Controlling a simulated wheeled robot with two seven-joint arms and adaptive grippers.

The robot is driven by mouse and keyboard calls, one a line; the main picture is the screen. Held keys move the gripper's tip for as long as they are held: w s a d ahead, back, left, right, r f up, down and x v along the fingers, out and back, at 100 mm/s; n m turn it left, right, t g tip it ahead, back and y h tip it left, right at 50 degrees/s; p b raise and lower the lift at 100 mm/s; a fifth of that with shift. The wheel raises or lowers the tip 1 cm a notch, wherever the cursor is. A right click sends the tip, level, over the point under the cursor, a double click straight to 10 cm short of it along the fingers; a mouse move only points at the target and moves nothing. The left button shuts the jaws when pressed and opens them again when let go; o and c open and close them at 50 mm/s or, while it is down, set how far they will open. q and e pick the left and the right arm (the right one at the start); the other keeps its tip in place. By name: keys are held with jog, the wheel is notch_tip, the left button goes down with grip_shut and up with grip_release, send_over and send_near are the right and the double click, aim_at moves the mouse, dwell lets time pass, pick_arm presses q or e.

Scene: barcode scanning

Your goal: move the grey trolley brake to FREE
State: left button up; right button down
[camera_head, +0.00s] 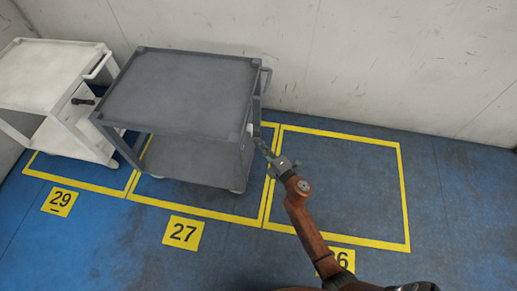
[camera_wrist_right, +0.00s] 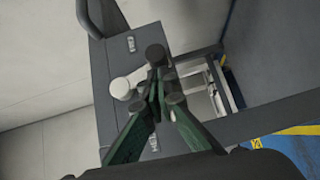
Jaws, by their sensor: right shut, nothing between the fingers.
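The grey trolley (camera_head: 185,90) stands in the floor bay marked 27. My right gripper (camera_head: 262,144) is at the trolley's right side, close to its front right upright. In the right wrist view its green fingers (camera_wrist_right: 158,98) are shut with nothing between them. A white round-ended lever (camera_wrist_right: 122,88), apparently the brake, sticks out to the left just beside the fingertips. Part of it is hidden behind them, and I cannot tell whether they touch. Small plates (camera_wrist_right: 131,43) sit on the grey panel above and below it; their text is unreadable. My left gripper is out of view.
A white trolley (camera_head: 50,75) with a black-ended lever (camera_head: 83,101) stands to the left, in bay 29. The yellow-outlined bay (camera_head: 340,185) to the right is empty except for my right arm crossing its edge. A pale wall (camera_head: 390,60) runs behind.

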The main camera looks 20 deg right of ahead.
jog(key=shift+w, duration=0.1)
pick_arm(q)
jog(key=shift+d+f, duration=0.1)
pick_arm(e)
jog(key=shift+w+d, duration=0.1)
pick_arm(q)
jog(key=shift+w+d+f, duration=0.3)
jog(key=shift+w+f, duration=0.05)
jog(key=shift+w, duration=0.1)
pick_arm(e)
jog(key=shift+w+d+f, duration=0.25)
jog(key=shift+w+d, duration=0.55)
jog(key=shift+w, duration=0.3)
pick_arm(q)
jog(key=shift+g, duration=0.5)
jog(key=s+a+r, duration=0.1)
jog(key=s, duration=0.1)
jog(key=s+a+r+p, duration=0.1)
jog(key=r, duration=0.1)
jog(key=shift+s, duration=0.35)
pick_arm(e)
jog(key=s+f, duration=0.4)
jog(key=s, duration=0.8)
jog(key=shift+s, duration=0.25)
